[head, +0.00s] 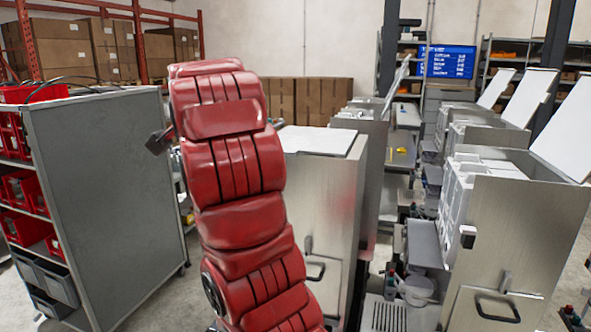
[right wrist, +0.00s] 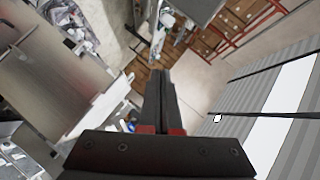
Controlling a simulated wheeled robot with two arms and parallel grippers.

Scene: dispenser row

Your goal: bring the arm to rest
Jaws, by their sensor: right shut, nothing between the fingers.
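My red arm (head: 235,190) rises through the middle of the head view, its upper links raised in front of the scene. A small dark part (head: 158,141) sticks out to the left from behind it; I cannot tell whether this is the gripper. In the right wrist view my right gripper (right wrist: 162,80) is shut, its two dark fingers together with nothing between them. The fingers appear clear of the surrounding things. My left gripper is not in view.
A grey shelf unit (head: 115,185) with red bins stands at the left. Steel dispenser cabinets (head: 525,225) with raised white lids stand at the right, and another cabinet (head: 325,190) is just behind my arm. Stacked cartons (head: 310,98) are at the back.

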